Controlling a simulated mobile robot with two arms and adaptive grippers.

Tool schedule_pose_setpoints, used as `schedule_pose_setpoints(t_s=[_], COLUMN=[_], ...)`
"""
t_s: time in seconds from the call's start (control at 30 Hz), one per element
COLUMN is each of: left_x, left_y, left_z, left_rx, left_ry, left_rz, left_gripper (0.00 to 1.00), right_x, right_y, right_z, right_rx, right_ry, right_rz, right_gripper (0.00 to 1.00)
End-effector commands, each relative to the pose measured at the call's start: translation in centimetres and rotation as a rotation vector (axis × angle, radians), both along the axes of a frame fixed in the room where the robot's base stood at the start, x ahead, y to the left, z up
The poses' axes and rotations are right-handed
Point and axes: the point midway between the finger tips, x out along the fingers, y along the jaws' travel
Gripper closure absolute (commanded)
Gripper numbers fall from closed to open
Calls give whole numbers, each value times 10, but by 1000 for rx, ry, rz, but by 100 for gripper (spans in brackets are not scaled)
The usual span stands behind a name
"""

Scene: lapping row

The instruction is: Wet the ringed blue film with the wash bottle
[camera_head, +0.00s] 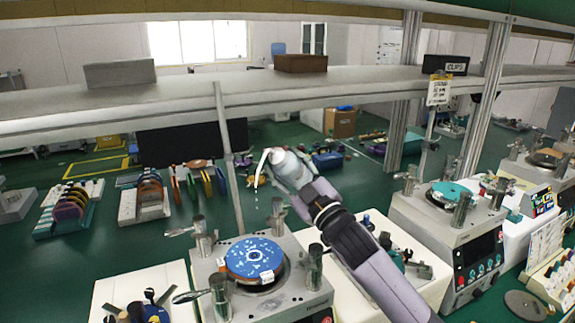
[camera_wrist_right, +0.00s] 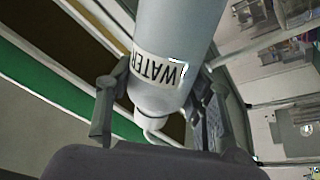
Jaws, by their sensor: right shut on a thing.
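My right gripper (camera_head: 305,188) is shut on a white wash bottle (camera_head: 281,160) and holds it raised above the near lapping machine. The bottle is tilted, with its thin white nozzle at the left bent downward. White drops show in the air below the nozzle. In the right wrist view the bottle (camera_wrist_right: 178,35) sits between the two fingers of the gripper (camera_wrist_right: 158,95), its WATER label facing the camera. The round blue film (camera_head: 255,257) lies on the near machine's plate, below and left of the bottle and apart from it. Pale spots and a small white label show on it. My left gripper is not in view.
The near lapping machine (camera_head: 285,303) has metal posts around its plate. A second machine (camera_head: 445,240) with a teal disc stands to the right. A long shelf (camera_head: 200,93) spans the view above, with a thin upright post behind the bottle. A white table (camera_head: 165,280) holds dark tools at lower left.

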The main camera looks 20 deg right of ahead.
Motion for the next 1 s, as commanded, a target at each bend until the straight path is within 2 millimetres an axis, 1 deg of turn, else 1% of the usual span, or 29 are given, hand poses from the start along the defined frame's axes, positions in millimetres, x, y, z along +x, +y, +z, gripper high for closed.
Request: schedule_pose_setpoints(t_s=[0.1,0.3,0.4,0.6,0.8,0.87,1.0], left_x=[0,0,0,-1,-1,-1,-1], left_y=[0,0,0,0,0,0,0], left_z=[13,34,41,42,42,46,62], left_rx=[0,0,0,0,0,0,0], left_ry=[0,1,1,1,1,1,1], left_rz=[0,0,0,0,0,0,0], left_gripper=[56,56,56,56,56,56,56], right_x=[-1,-1,-1,0,0,0,0], right_y=[1,0,1,0,0,0,0], right_z=[6,7,6,2,2,3,7], right_rx=[43,148,186,213,213,222,278], right_ry=[21,85,107,123,123,128,162], right_rz=[2,1,1,1,1,1,1], right_gripper=[91,91,91,91,91,91,91])
